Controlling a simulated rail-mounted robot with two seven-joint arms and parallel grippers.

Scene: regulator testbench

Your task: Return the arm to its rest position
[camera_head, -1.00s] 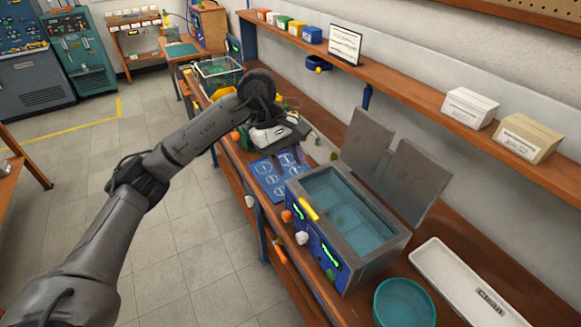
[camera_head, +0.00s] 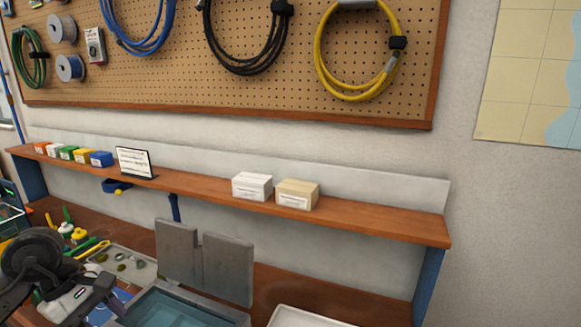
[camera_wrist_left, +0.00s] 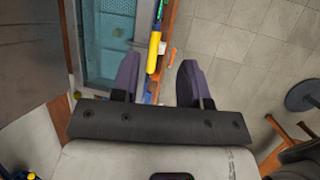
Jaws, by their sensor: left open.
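My left gripper (camera_wrist_left: 159,72) is open in the left wrist view, its two purple-grey fingers apart with nothing held between them. A yellow-handled tool (camera_wrist_left: 154,50) shows beyond the gap, along the edge of the water-filled tank (camera_wrist_left: 102,35). In the head view my left arm and gripper (camera_head: 112,300) are at the lower left, beside the tank (camera_head: 180,310), whose grey lid plates (camera_head: 228,268) stand upright. The gripper's fingertips are hard to make out there. My right gripper is in neither view.
A wooden shelf (camera_head: 350,220) runs above the bench, carrying small coloured boxes, a sign (camera_head: 135,162), a white box (camera_head: 252,186) and a tan box (camera_head: 297,194). A white tray (camera_head: 300,317) lies right of the tank. Cables hang on the pegboard (camera_head: 190,80).

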